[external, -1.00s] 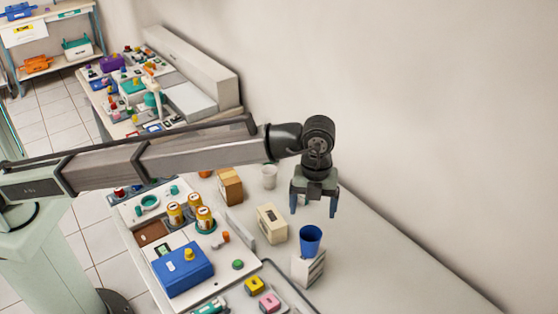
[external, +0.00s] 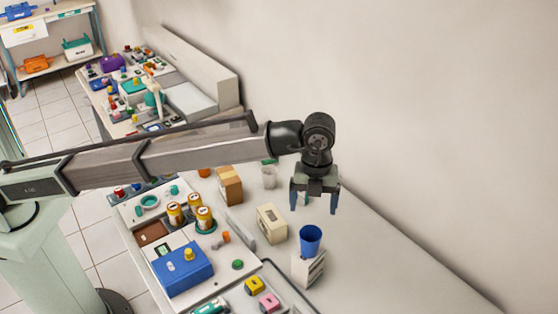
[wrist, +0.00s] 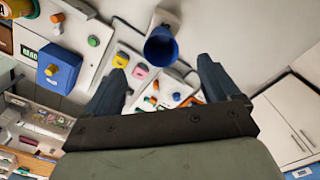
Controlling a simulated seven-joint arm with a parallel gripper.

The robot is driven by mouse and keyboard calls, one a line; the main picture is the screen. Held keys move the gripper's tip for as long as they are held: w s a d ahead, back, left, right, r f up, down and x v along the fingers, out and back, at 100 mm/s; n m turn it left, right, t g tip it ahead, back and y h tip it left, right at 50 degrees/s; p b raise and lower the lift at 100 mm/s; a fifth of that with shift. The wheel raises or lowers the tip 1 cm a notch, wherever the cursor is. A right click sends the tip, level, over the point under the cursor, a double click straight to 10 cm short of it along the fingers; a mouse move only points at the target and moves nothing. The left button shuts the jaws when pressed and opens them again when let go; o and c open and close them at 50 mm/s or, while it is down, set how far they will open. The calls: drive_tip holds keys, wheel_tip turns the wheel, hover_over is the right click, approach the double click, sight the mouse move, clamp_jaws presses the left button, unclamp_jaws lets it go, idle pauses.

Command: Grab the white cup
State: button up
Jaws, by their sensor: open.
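The white cup (external: 268,177) stands upright on the counter in the external view, left of my gripper and beside a brown box. My gripper (external: 314,207) hangs pointing down above the counter, open and empty. It is to the right of the white cup and apart from it. In the wrist view, the open fingers (wrist: 160,68) frame a blue cup (wrist: 161,46). I cannot make out the white cup there. The blue cup (external: 311,239) sits on a white block nearer the camera.
A brown box (external: 229,186) and a cream box (external: 271,223) stand on the counter near the cup. A blue box (external: 182,269) and several yellow-topped jars (external: 175,214) are to the left. The wall runs along the right; the counter's right side is clear.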

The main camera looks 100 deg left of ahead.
drive_tip(key=s+a+f+n, duration=0.1)
drive_tip(key=a, duration=1.2)
drive_tip(key=n, duration=2)
hover_over(269, 171)
drive_tip(key=d, duration=0.2)
wheel_tip(269, 171, down, 7)
drive_tip(key=shift+w+d+f+n, duration=0.1)
drive_tip(key=shift+w+f+n, duration=0.05)
drive_tip(key=shift+f+n, duration=3.55)
drive_tip(key=shift+w+d+f+n, duration=0.1)
drive_tip(key=shift+f+n, duration=3.25)
drive_tip(key=shift+n, duration=0.55)
